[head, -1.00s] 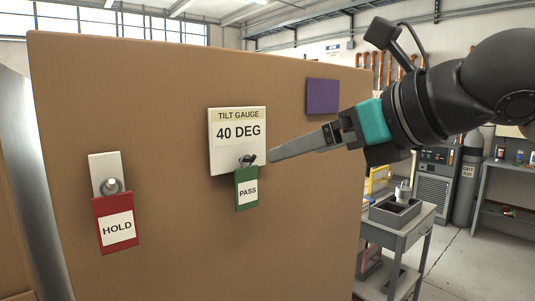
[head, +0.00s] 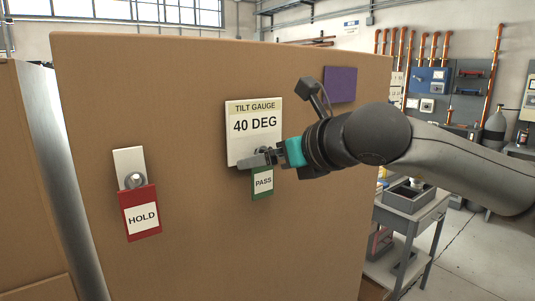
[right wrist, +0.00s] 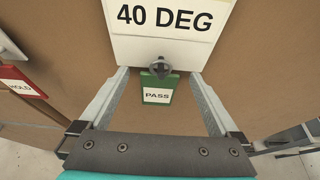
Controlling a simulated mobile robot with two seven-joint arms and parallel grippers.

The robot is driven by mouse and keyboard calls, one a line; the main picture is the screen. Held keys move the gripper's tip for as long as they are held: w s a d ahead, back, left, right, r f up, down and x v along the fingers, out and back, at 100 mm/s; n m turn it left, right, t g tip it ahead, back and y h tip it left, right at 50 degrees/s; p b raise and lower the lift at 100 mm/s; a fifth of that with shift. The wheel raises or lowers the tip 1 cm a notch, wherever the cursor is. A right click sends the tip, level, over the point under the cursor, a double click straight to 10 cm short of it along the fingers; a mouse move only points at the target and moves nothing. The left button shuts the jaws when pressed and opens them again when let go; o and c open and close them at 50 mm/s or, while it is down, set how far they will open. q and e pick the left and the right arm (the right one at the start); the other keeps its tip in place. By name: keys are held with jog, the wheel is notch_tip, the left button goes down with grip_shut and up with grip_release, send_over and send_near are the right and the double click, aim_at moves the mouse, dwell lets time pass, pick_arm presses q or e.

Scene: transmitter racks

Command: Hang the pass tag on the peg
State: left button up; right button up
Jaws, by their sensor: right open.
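The green pass tag (head: 262,183) hangs below the white tilt gauge card (head: 254,120), which reads 40 DEG, on the big brown panel. In the right wrist view the tag (right wrist: 157,90) hangs at a round dark peg (right wrist: 158,68) at the card's lower edge. My right gripper (head: 247,161) is in front of the card's lower edge, partly covering the tag's top in the head view. In the right wrist view its fingers (right wrist: 157,80) are open, one on each side of the peg and tag, with gaps to both. My left gripper is not in view.
A red HOLD tag (head: 141,213) hangs from a knob on a white plate (head: 130,165) to the left. A purple square (head: 340,84) is on the panel at upper right. A grey cart (head: 404,203) stands beyond the panel's right edge.

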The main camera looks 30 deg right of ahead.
jog(key=shift+w+f, duration=0.15)
jog(key=shift+w, duration=0.15)
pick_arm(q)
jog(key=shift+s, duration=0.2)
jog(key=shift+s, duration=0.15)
pick_arm(e)
jog(key=c, duration=1.4)
pick_arm(q)
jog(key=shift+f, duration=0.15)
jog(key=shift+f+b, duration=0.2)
jog(key=shift+b, duration=0.15)
pick_arm(e)
jog(key=shift+s+r, duration=0.15)
jog(key=shift+r, duration=0.05)
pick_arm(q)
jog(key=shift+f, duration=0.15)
pick_arm(e)
jog(key=shift+s, duration=0.1)
